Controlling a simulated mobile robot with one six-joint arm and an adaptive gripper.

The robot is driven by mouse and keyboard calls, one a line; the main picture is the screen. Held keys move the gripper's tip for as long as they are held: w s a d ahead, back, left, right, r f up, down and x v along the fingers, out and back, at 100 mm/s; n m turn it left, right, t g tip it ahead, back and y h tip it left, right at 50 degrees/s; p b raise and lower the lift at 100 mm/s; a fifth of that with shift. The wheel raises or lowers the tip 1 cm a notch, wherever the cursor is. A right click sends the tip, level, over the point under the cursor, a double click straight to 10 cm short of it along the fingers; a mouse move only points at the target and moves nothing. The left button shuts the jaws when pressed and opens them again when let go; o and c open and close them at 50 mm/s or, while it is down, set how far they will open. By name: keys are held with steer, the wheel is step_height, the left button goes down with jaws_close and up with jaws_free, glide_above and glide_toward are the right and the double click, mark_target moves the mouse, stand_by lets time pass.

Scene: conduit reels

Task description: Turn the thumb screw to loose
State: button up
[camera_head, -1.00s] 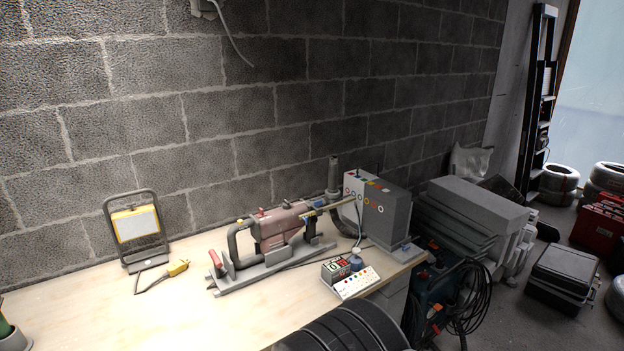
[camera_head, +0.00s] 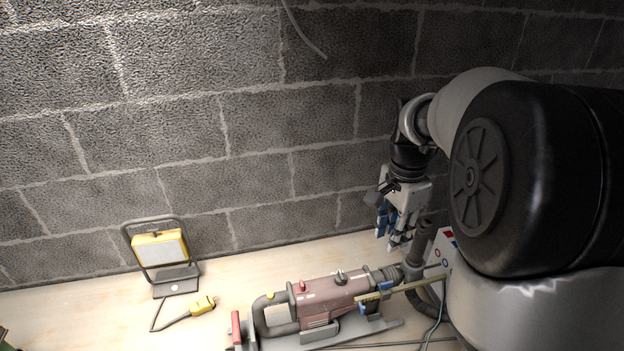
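A dull red tool (camera_head: 330,300) with a grey loop handle lies along a grey base on the bench. A small grey knob (camera_head: 340,277) stands on its top, with a small red knob (camera_head: 301,287) to the left. I cannot tell for certain which part is the thumb screw. My gripper (camera_head: 394,242) hangs with its blue-padded fingers pointing down, above the tool's right end and near the wall. Its fingers look apart with nothing between them. It touches nothing that I can see.
A yellow work lamp (camera_head: 160,248) with a yellow plug (camera_head: 203,305) stands at left on the pale bench (camera_head: 80,310). A grey upright cylinder (camera_head: 424,240) stands close to my gripper. My arm hides most of the box (camera_head: 440,255) at right. The block wall is close behind.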

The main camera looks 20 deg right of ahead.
mark_target(387, 282)
steer(key=shift+m, duration=0.9)
steer(key=f+b, duration=0.1)
steer(key=f, duration=0.5)
steer(key=d+f+b, duration=0.1)
steer(key=f, duration=0.5)
steer(key=d+f+b, duration=0.1)
steer(key=f, duration=0.5)
steer(key=shift+w+d+f+b, duration=0.1)
steer(key=shift+w+d+b, duration=0.1)
steer(key=shift+w+b, duration=0.2)
steer(key=shift+c, duration=0.2)
jaws_close()
